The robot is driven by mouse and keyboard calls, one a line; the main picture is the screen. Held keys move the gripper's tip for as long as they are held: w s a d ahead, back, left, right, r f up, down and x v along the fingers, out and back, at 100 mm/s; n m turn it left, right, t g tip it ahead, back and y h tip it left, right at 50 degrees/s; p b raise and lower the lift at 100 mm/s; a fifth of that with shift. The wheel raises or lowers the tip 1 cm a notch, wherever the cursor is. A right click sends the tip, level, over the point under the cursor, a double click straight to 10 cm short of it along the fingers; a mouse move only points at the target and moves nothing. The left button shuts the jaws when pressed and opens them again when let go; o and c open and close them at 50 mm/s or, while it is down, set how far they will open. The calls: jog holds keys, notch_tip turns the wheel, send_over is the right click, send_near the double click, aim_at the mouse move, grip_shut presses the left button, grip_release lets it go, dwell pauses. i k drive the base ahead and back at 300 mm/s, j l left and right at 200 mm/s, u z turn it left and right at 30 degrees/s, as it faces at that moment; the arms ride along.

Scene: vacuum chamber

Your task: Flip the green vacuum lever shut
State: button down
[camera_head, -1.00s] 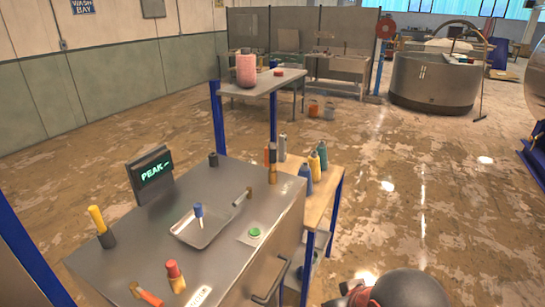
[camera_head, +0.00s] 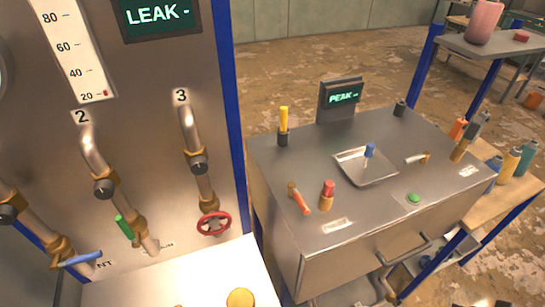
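The green lever (camera_head: 124,227) sits on the lower end of the pipe marked 2, at the brass valve on the steel panel (camera_head: 150,75) at the left. It is a short green handle, tilted with its upper end to the left, and lies close along the pipe. Whether the valve is open or closed I cannot tell. My gripper is not in view.
A blue lever (camera_head: 80,258) is left of the green one; a red handwheel (camera_head: 214,223) is on pipe 3 at right. A pale ledge (camera_head: 200,275) with a yellow round knob (camera_head: 240,298) lies below. A steel cabinet (camera_head: 375,215) with small tools stands to the right.

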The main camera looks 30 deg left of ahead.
aim_at(125, 227)
jog(key=u, duration=2.6)
jog(key=i+j+u, duration=0.1)
jog(key=u, duration=0.3)
jog(key=i+j+u, duration=0.15)
jog(key=u, duration=0.25)
jog(key=i+u, duration=0.15)
jog(key=u, duration=0.2)
